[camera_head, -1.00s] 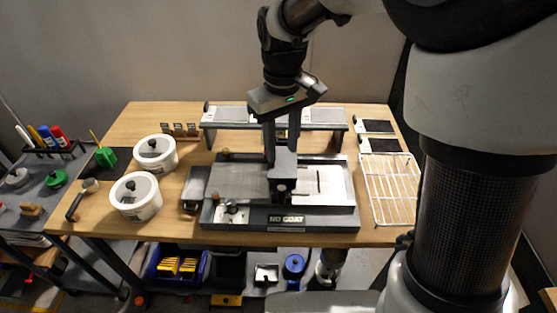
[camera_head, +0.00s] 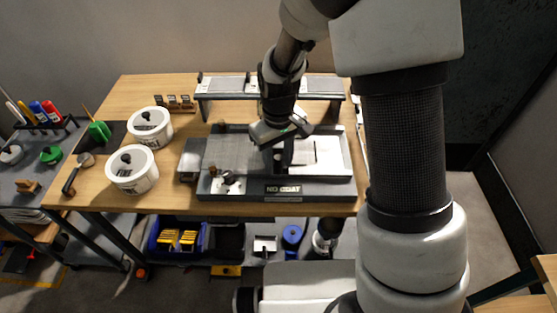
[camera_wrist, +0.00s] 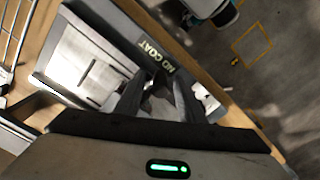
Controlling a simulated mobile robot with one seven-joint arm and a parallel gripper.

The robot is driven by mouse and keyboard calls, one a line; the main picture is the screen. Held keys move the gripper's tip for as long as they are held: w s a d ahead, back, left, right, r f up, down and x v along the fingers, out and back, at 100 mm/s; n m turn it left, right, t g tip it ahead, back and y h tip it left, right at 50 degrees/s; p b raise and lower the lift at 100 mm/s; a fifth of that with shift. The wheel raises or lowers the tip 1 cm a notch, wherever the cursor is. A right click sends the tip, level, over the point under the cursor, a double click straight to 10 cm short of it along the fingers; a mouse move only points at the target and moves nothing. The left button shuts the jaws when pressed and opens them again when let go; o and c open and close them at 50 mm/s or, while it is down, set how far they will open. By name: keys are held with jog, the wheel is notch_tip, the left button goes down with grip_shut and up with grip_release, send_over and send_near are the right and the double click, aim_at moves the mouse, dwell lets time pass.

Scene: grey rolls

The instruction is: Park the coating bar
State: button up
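The coater (camera_head: 318,191) stands on the table with a "NO COAT" label on its front. A dark upright block (camera_head: 283,157), which looks like part of the coating bar, stands on the coater's bed. My gripper (camera_head: 282,151) points down over this block, low on the coater, and hides its top. In the wrist view my gripper's two dark fingers (camera_wrist: 160,85) are apart, beside the label, with something dark grey between them. I cannot tell whether they press on it. A white area (camera_wrist: 98,78) of the bed shows to their left.
Two white tubs (camera_head: 132,170) (camera_head: 150,125) stand left of the coater. A long raised rack (camera_head: 225,87) spans the back. A spatula or scoop (camera_head: 75,174) lies at the table's left edge. My arm covers the table's right end in the head view.

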jog(key=shift+c, duration=0.5)
grip_shut()
jog(key=d+b, duration=0.1)
jog(key=d, duration=1.5)
jog(key=shift+s, duration=0.25)
jog(key=shift+o, duration=0.5)
grip_release()
jog(key=shift+d, duration=0.15)
notch_tip(320, 180, up, 17)
jog(key=p, duration=0.1)
jog(key=shift+r, duration=0.2)
